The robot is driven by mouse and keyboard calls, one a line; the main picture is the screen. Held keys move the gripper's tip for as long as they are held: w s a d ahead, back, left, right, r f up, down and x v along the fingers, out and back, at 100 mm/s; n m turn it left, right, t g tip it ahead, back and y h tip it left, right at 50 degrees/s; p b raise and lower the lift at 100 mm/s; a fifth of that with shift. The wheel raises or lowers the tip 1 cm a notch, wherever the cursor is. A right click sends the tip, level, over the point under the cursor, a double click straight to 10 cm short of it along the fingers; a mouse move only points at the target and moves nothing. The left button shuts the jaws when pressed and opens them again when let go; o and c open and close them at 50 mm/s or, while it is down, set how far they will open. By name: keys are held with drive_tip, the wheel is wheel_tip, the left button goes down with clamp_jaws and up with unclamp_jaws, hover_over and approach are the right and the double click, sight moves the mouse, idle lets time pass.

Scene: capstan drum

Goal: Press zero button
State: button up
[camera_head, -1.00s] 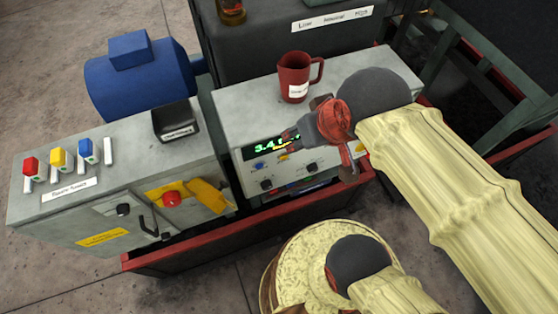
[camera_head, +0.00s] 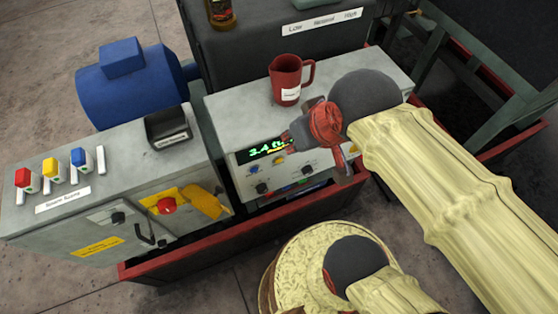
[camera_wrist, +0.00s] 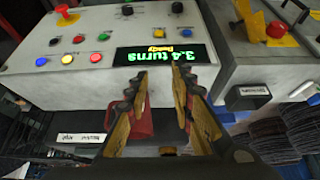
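The grey control cabinet (camera_head: 385,72) has a green lit display (camera_head: 264,150) on its front, reading about 3.4. In the wrist view the display (camera_wrist: 162,52) reads "3.4 turns" and "Ready".
A red mug (camera_head: 288,80) stands on the cabinet top. Left is another grey cabinet (camera_head: 120,172) with a red stop button (camera_head: 167,205) and coloured switches. A blue motor (camera_head: 132,88) is behind it. A red base rail (camera_head: 200,248) runs below; a rope-wound drum (camera_head: 305,265) stands in front.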

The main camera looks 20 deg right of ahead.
clamp_jaws()
idle(1.4)
